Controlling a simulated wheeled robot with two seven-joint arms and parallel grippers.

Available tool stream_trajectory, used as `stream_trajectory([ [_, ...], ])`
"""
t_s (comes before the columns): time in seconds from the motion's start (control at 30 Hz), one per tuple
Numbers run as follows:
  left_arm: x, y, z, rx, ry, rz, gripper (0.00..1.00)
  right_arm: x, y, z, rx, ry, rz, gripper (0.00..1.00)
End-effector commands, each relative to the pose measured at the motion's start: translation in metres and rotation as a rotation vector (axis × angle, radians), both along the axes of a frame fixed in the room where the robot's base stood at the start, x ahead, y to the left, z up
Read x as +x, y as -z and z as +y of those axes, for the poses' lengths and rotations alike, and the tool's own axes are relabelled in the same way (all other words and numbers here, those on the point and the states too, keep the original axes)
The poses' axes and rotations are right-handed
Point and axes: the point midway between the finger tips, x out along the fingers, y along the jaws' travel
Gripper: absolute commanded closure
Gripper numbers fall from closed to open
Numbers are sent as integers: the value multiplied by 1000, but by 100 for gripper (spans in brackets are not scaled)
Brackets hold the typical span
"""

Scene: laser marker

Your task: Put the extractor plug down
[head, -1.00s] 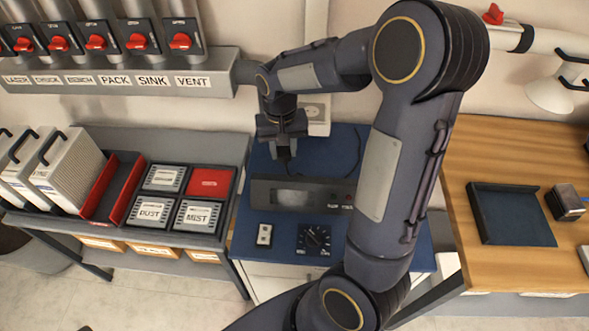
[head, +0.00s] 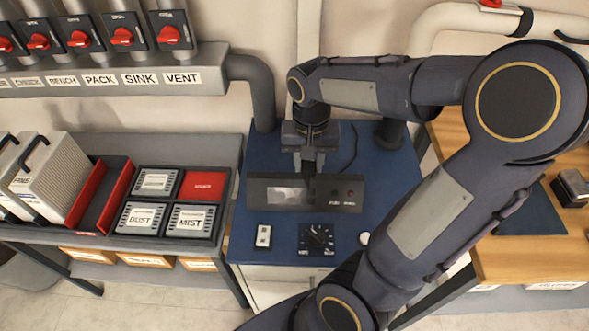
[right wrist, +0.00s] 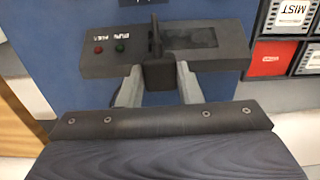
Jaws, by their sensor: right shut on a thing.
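The black extractor plug (right wrist: 158,74) is between the two pale fingers of my right gripper (right wrist: 158,88) in the right wrist view. In the head view my right gripper (head: 308,165) is over the blue bench top (head: 238,205), just behind the dark box with a window and small buttons (head: 262,194). The gripper is shut on the plug. I cannot tell from these views how high the plug is above the bench. A thin dark cord (head: 353,150) lies toward the back of the bench. My left gripper is not in view.
A white switch (head: 264,236) and a dial panel (head: 317,238) are at the bench front. A grey pipe (head: 262,95) and a dark cylinder (head: 390,133) stand at the back. A shelf with filter trays (head: 190,222) is left. Blue surface shows free right of the box.

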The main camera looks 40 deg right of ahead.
Motion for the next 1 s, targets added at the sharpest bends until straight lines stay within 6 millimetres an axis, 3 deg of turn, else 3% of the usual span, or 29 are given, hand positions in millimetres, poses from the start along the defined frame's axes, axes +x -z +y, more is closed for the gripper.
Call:
stream_trajectory([
  [0.17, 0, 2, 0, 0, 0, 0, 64, 5, 6, -7, 2, 22, 4, 100],
  [0.5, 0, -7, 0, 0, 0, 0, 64, 79, 42, -40, 0, 21, 6, 100],
  [0.7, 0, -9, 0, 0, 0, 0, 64, 106, 79, -52, 1, 20, 4, 100],
  [1.0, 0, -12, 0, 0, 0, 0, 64, 123, 104, -59, 2, 19, 4, 100],
])
